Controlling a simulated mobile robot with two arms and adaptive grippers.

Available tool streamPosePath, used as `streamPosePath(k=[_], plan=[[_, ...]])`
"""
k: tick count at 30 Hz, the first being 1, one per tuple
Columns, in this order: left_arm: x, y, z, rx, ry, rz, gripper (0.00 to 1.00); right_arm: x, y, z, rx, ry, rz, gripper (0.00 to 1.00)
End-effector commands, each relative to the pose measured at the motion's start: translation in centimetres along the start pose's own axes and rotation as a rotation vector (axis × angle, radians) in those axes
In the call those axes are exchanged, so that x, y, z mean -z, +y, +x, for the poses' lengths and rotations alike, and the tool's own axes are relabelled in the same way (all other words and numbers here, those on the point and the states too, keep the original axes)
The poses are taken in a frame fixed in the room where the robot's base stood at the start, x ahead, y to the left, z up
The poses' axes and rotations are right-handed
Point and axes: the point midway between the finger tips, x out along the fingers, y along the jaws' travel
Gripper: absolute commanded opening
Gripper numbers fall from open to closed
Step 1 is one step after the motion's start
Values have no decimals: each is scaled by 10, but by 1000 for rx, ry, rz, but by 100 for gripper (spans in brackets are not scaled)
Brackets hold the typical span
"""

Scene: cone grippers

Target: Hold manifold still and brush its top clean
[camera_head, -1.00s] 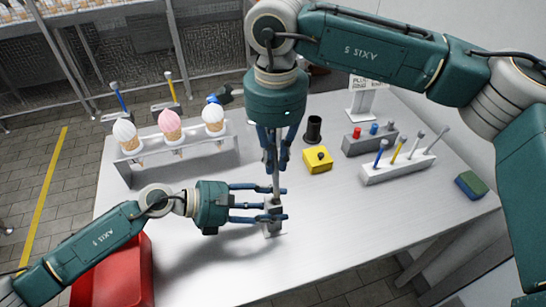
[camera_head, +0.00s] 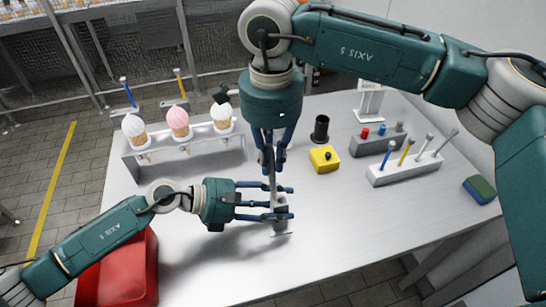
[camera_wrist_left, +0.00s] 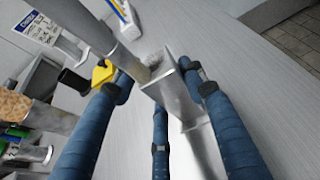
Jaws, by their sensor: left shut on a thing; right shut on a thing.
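The manifold (camera_head: 281,228) is a small grey metal block standing on the table near its front. My left gripper (camera_head: 277,203) comes in from the left, low and level, with its blue fingers shut around the manifold. In the left wrist view the manifold (camera_wrist_left: 187,88) shows as a bright metal piece between the fingers. My right gripper (camera_head: 272,160) points straight down above it, shut on a thin grey brush (camera_head: 272,186). The brush's lower end is at the manifold's top, partly hidden by the left fingers; I cannot tell whether it touches.
A rack (camera_head: 195,161) with several ice-cream cones stands at the back left. A red bin (camera_head: 125,268) is at the front left. A yellow box (camera_head: 324,160), a black cup (camera_head: 320,128), tool holders (camera_head: 405,168) and a sponge (camera_head: 479,189) stand right. The table's front middle is clear.

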Motion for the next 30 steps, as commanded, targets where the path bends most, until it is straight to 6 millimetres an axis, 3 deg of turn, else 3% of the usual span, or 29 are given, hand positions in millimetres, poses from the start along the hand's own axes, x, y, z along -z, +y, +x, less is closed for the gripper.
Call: streamPosePath(k=[30], plan=[[0, 0, 0, 1, 0, -2, 9, 24, 2, 3, -3, 4, 0, 0]])
